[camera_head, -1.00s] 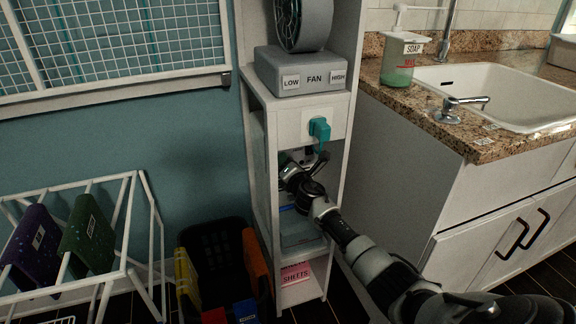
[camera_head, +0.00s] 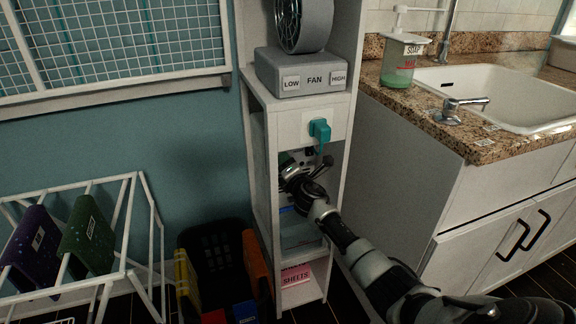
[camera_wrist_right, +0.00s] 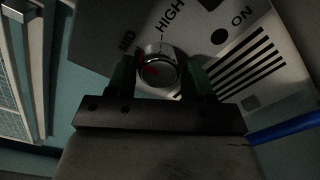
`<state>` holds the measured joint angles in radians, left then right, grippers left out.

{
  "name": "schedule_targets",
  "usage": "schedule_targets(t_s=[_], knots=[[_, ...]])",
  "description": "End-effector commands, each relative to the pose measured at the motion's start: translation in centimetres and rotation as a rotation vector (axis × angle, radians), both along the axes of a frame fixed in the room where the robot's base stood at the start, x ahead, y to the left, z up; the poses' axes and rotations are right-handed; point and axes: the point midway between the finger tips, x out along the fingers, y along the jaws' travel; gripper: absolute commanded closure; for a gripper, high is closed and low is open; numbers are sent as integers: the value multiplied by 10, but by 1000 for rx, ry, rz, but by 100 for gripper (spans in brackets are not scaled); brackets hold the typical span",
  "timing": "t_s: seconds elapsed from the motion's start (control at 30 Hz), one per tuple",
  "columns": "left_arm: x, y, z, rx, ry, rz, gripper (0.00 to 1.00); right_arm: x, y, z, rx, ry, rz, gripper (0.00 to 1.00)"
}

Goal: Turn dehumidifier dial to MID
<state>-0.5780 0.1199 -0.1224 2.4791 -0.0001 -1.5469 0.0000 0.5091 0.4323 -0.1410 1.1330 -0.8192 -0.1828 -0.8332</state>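The dehumidifier (camera_wrist_right: 275,45) is a pale panel in the right wrist view, with MID and HIGH labels, an ON button (camera_wrist_right: 220,36) and dark vent slots. Its round silver dial (camera_wrist_right: 162,70) with a red mark sits between the fingers of my right gripper (camera_wrist_right: 160,82). The fingers lie along both sides of the dial and appear closed on it. The red mark is on the dial's left part, below the MID label. In the head view my right gripper (camera_head: 290,172) reaches into the shelf and hides most of the dehumidifier front. My left gripper is not in view.
The narrow white shelf (camera_head: 258,185) has side posts close around my right gripper. A teal switch (camera_head: 320,130) is just above it, and a fan (camera_head: 314,78) stands on top. A blue strip (camera_wrist_right: 285,129) shows right of the gripper. A sink counter (camera_head: 440,128) is at right.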

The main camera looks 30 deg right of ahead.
Motion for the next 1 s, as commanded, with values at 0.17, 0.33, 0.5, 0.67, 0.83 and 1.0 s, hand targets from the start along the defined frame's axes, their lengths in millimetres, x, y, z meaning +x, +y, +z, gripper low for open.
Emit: schedule_targets(t_s=[0.17,0.33,0.5,0.67,0.83,1.0], knots=[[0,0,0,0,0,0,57,0,0,0,-1,0,0,31],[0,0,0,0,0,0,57,0,0,1,-1,-1,1,31],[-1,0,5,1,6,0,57,-10,2,1,-2,0,0,31],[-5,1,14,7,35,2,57,-36,9,1,-2,2,1,31],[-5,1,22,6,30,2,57,-69,17,1,0,3,2,31],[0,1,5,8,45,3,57,-93,22,0,-1,2,0,31]])
